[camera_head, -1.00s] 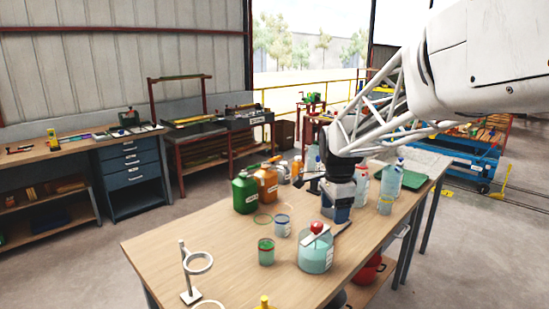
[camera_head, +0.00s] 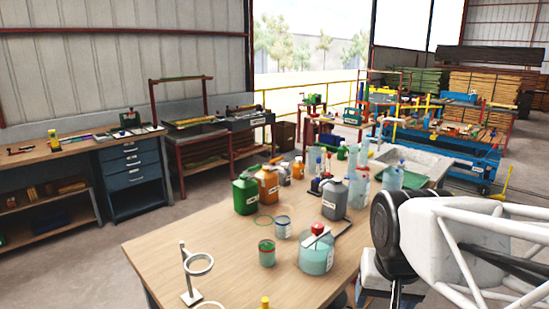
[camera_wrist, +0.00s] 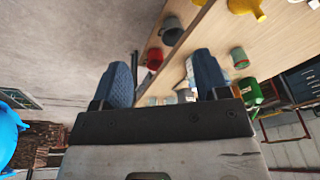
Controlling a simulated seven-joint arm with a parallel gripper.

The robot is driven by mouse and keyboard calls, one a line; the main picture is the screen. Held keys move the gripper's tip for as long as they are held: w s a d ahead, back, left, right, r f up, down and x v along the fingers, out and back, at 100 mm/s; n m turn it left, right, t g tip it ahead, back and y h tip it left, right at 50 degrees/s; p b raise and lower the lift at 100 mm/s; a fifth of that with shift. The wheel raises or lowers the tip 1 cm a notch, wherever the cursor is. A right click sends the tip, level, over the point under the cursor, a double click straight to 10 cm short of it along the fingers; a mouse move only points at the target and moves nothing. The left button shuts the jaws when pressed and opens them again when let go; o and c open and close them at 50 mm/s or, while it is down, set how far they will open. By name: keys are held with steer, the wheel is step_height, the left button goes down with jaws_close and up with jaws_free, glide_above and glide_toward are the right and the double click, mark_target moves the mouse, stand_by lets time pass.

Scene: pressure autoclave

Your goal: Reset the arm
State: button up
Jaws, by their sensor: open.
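My arm (camera_head: 425,235) is at the lower right in the head view, beside the right edge of the wooden table. My gripper there points down and is partly cut off by the lower border. In the wrist view my gripper (camera_wrist: 164,75) is open, with two blue fingers wide apart. Nothing is held between them. The wooden table (camera_head: 225,235) is in front of me, and in the wrist view its tilted top (camera_wrist: 220,35) shows beyond the fingers.
The table carries a green jug (camera_head: 245,195), an orange jug (camera_head: 267,185), a grey bottle (camera_head: 335,199), a teal-filled jar (camera_head: 317,257) and a ring stand (camera_head: 190,290). A red pot (camera_wrist: 155,58) shows near the fingers in the wrist view. Floor left of the table is clear.

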steer(key=shift+s+d+f+n, duration=0.1)
steer(key=shift+s+f+n, duration=0.2)
steer(key=shift+s, duration=0.4)
steer(key=shift+s+a+f+n, duration=0.1)
steer(key=shift+s+f+n, duration=0.2)
steer(key=shift+s, duration=0.4)
steer(key=shift+s+d+f+n, duration=0.1)
steer(key=shift+s+f+n, duration=0.1)
steer(key=shift+s+n, duration=0.35)
steer(key=shift+s, duration=0.15)
